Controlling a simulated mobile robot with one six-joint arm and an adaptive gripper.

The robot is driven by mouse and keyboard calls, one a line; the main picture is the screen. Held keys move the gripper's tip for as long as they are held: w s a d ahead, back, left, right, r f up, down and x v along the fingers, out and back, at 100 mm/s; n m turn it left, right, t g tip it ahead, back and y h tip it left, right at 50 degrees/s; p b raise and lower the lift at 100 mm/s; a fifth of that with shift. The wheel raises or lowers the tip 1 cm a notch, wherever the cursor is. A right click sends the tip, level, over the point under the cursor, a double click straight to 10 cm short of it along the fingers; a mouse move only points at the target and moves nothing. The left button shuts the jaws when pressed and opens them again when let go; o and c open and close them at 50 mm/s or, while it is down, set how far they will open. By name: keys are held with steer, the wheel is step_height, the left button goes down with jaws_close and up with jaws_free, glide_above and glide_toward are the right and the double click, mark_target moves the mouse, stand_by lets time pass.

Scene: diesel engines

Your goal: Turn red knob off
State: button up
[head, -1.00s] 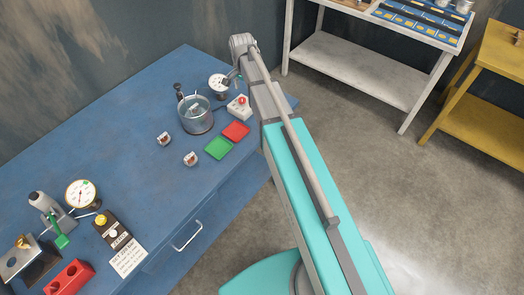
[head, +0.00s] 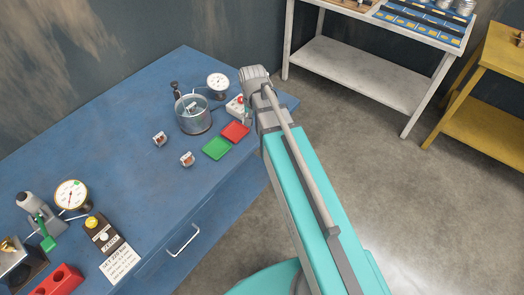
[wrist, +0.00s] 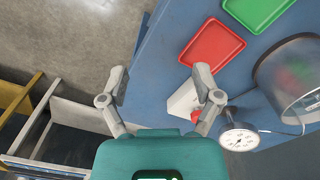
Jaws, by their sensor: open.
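A small white box (head: 233,109) with a red knob (head: 240,99) on top stands near the right end of the blue workbench. My arm's end partly covers it in the head view. In the head view the fingers are mostly hidden by my arm.
A red tray (head: 236,131) and a green tray (head: 217,147) lie in front of the box. A glass vessel (head: 193,115) and a dial gauge (head: 218,82) stand close to its left. Two small parts lie farther left. The bench middle is clear.

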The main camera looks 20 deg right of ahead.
steer(key=s+f+n+b, duration=0.3)
steer(key=s+f+n, duration=0.1)
steer(key=s, duration=0.5)
steer(key=shift+s, duration=0.25)
